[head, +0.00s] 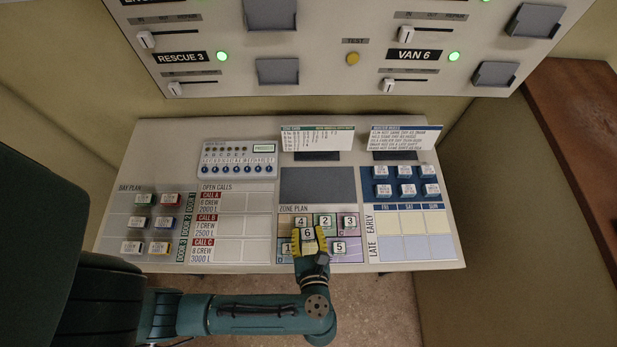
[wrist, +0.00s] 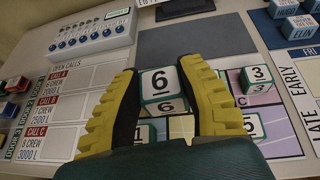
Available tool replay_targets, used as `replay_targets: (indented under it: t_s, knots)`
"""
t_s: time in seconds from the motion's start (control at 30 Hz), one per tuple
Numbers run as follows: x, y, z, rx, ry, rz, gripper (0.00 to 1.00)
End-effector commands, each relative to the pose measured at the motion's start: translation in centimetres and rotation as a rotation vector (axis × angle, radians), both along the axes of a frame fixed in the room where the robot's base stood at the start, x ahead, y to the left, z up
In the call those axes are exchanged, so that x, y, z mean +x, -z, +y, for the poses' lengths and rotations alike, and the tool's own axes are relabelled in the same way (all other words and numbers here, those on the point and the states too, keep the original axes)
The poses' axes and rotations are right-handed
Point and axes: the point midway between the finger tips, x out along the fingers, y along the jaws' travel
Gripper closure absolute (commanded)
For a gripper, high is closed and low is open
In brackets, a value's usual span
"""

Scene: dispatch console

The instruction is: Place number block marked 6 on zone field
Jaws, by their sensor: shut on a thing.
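The number block marked 6 (head: 308,233) is white-topped with green sides, and it also shows in the wrist view (wrist: 161,83). My gripper (head: 309,241) is shut on it, with a yellow finger on each side (wrist: 163,100). They are over the zone plan (head: 348,258), a field of coloured zones, around its lower middle. I cannot tell whether the block touches the field. Block 4 (head: 301,222) is just behind it, block 1 (head: 287,248) to its left and block 5 (head: 339,247) to its right. Blocks 2 (head: 325,221) and 3 (head: 349,222) stand at the back right.
A dark grey pad (head: 318,185) behind the zone plan is bare. Blue name blocks (head: 405,181) stand behind the day grid (head: 412,235) at right. Several coloured blocks (head: 143,198) stand at left. A small switch box (head: 238,160) and two cards stand at the back.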

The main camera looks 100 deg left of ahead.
Motion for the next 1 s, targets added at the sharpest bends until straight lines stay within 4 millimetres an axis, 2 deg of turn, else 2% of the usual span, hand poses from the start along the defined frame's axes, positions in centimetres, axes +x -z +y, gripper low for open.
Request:
replay_targets:
  t_s: [0.03,0.17,0.4,0.57,0.7,1.0]
  knots:
    - [0.8,-0.2,-0.8,0.000,0.045,0.000,0.88]
    - [1.8,0.3,-1.6,0.000,0.098,0.001,0.88]
    - [1.9,5.4,-1.7,-0.001,0.101,0.002,0.88]
    - [1.9,7.3,-1.7,0.000,0.101,0.001,0.88]
    - [2.0,9.7,-1.7,0.000,0.101,0.001,0.88]
    - [1.9,9.9,-1.7,0.000,0.100,-0.001,0.88]
